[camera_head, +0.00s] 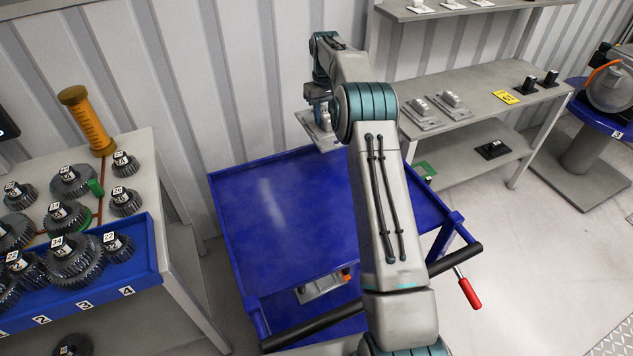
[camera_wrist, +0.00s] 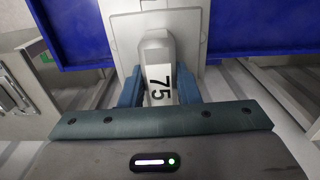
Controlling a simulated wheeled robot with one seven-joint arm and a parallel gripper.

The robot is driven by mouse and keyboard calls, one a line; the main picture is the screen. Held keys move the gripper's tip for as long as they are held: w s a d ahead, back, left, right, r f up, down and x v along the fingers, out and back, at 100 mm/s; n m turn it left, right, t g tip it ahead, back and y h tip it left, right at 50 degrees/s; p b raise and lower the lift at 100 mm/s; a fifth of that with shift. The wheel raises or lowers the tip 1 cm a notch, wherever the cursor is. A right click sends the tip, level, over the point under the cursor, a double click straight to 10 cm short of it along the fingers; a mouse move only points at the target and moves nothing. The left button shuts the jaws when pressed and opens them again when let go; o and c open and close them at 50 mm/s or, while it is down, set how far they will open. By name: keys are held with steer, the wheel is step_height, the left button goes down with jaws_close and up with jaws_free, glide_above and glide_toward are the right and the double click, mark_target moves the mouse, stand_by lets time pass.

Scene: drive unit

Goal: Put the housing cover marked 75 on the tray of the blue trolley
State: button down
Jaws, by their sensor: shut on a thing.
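The housing cover marked 75 (camera_wrist: 188,32) is a grey plate with a raised block that bears the number label. In the wrist view my gripper (camera_wrist: 160,92) is shut on that raised block. In the head view the held cover (camera_head: 309,127) shows in part at the far edge of the blue trolley, partly hidden by my arm. The blue trolley's upper tray (camera_head: 265,215) looks empty where it shows; my arm hides its right part. In the wrist view the trolley's blue edge (camera_wrist: 75,30) lies beyond the cover.
A grey shelf (camera_head: 480,90) at the right holds other covers (camera_head: 452,103) and dark parts. A table at the left carries a blue bin (camera_head: 130,260) and several numbered gears. Another grey part (camera_head: 322,287) lies on the trolley's lower level. The trolley handle (camera_head: 320,325) faces me.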

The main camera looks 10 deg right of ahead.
steer(key=s+a+f, duration=0.2)
steer(key=s, duration=0.1)
steer(key=s+a+f+p, duration=0.1)
steer(key=s+a+f, duration=0.1)
steer(key=s, duration=0.1)
steer(key=s+a+f, duration=0.2)
steer(key=s, duration=0.1)
steer(key=shift+s+f+p, duration=0.1)
steer(key=shift+s+p, duration=0.05)
steer(key=shift+p, duration=0.2)
steer(key=shift+f+p, duration=0.5)
steer(key=shift+f, duration=1.75)
steer(key=c, duration=1.1)
jaws_free()
